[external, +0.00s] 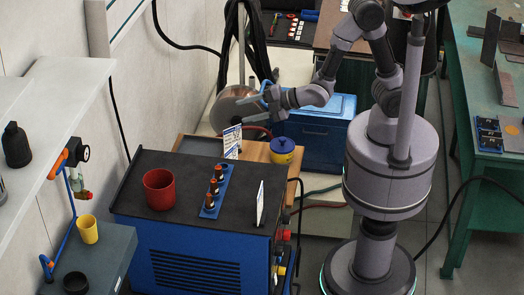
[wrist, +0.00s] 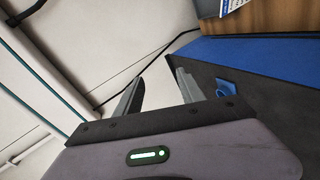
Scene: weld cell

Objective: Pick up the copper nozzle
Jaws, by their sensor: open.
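In the external view, a blue rack (external: 225,177) lies on the dark top of a blue welding machine. Several small upright pieces with copper-coloured parts stand in it, and one of these copper nozzles (external: 214,186) is near its middle. At this size I cannot tell the pieces apart. My gripper (external: 246,99) is open and empty, above and behind the machine, well apart from the rack. In the wrist view, my gripper (wrist: 160,74) shows two spread jaws with nothing between them. A small blue piece (wrist: 228,88) shows beside the right jaw; no nozzle is clear there.
A red cup (external: 159,189) stands left of the rack, and a white upright plate (external: 260,204) stands to its right. Behind are a printed card (external: 232,142) and a blue-and-yellow tin (external: 282,151). A yellow cup (external: 87,229) is on the left cabinet.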

